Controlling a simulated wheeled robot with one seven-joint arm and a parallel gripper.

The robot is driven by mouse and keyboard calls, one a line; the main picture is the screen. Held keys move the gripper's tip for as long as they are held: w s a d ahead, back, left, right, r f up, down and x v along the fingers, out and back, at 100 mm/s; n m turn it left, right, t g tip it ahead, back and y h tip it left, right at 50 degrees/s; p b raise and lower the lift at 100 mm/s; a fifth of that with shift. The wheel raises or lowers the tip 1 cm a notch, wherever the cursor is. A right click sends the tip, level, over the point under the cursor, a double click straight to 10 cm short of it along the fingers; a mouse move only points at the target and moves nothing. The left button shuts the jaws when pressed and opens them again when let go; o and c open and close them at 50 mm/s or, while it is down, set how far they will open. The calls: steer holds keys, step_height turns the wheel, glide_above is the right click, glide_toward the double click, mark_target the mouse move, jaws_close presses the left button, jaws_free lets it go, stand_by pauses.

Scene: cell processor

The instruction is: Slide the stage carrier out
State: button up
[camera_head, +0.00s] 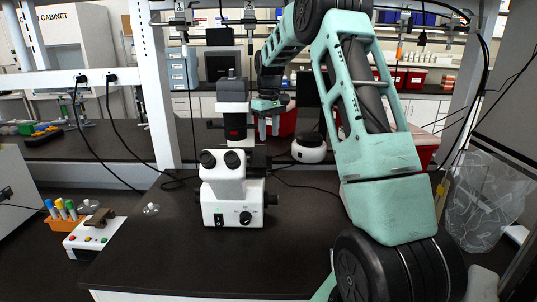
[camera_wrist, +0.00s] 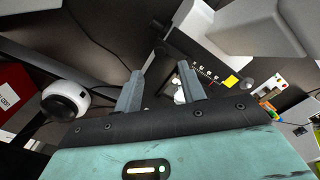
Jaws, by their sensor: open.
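The white microscope (camera_head: 232,190) stands on the dark bench in the head view, with two black eyepieces toward me. I cannot make out a separate stage carrier; its stage is hidden behind the body in the head view. My gripper (camera_head: 269,128) hangs behind and to the right of the microscope, fingers pointing down. In the wrist view, my gripper (camera_wrist: 160,75) has two grey fingers apart with nothing between them. White and grey microscope parts (camera_wrist: 262,28) lie at the upper right there, beyond the fingertips. Dark parts show near the fingertips, too small to identify.
A round white device (camera_head: 309,150) stands right of my gripper. A white box with coloured buttons (camera_head: 92,238) and an orange rack of tubes (camera_head: 63,221) are at the left. Black cables cross the bench. The bench front (camera_head: 200,262) is clear.

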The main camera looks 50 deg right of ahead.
mark_target(269, 155)
step_height(269, 155, down, 9)
steer(key=shift+f+p, duration=0.2)
steer(key=shift+p, duration=0.9)
